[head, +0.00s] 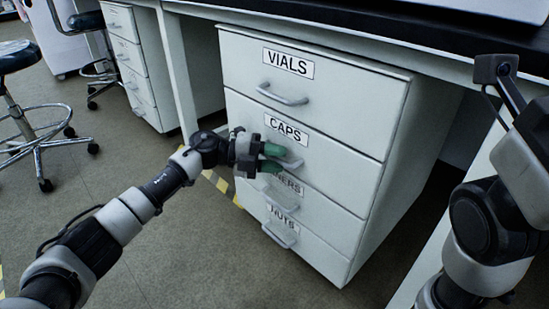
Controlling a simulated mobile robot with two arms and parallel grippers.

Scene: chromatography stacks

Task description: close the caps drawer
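The caps drawer (335,165) is the second drawer down in the white cabinet, with a black-on-white CAPS label. Its front looks about level with the drawers above and below; a small gap is too fine to tell. My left gripper (272,157) is in front of this drawer, at the left part of its grey handle (292,163). Its two green fingers are apart, with nothing visibly held between them. I cannot tell whether they touch the handle or the front. My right arm shows at the right edge, but its gripper is out of view.
The VIALS drawer (335,95) is above, and a partly hidden label and the NUTS drawer (325,240) are below. A dark benchtop (400,40) overhangs the cabinet. Stools (15,57) stand at the left. The floor in front is clear, with yellow-black tape near the cabinet.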

